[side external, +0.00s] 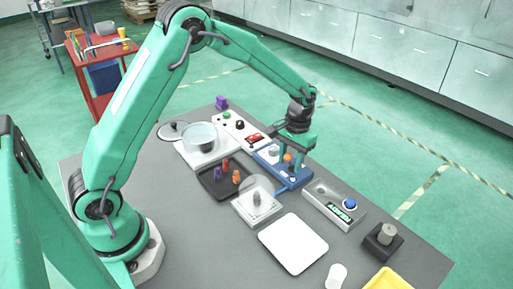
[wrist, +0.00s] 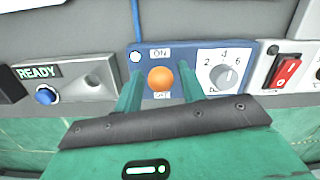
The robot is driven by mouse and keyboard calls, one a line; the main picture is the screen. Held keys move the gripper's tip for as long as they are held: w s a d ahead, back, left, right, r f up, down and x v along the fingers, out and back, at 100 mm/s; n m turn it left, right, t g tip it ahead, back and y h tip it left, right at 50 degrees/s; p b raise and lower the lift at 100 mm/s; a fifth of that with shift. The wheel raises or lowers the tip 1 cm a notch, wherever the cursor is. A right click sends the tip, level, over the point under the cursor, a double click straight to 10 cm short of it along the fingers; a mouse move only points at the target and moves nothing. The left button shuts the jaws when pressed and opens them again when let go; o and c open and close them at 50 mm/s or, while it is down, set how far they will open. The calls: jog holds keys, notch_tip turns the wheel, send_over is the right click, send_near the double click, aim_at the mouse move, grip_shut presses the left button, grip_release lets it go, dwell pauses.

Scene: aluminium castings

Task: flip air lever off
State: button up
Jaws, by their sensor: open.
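The air lever is an orange ball knob (wrist: 160,78) on a blue panel (wrist: 150,54), between an ON label above and a partly covered OFF label below in the wrist view. Which way the lever leans is hard to tell. The knob (side external: 287,157) also shows small on the blue box (side external: 305,177) in the side view. My gripper (wrist: 159,70) is open, its two green fingers on either side of the knob, with gaps to both. In the side view my gripper (side external: 292,161) points down at the blue box.
A dial (wrist: 224,73) sits right of the lever in the wrist view, then a red rocker switch (wrist: 286,71). A READY box with a blue button (wrist: 46,95) is at left. The side view shows a dark tray (side external: 208,188) of pegs and a pot (side external: 200,137).

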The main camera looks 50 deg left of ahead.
jog(key=r, duration=0.7)
jog(key=shift+w+r, duration=0.2)
jog(key=shift+w, duration=0.2)
jog(key=shift+r, duration=0.2)
jog(key=shift+s+r, duration=0.1)
jog(key=shift+r, duration=0.15)
jog(key=s+a+r+m+t, duration=0.1)
jog(key=s+r+t, duration=0.1)
jog(key=s+r, duration=0.55)
jog(key=s+a+r+t, duration=0.25)
jog(key=s+r, duration=0.25)
jog(key=s, duration=0.5)
jog(key=s+m+t, duration=0.1)
jog(key=s+t, duration=0.1)
jog(key=s, duration=0.6)
jog(key=shift+d+f, duration=0.2)
jog(key=shift+f, duration=0.15)
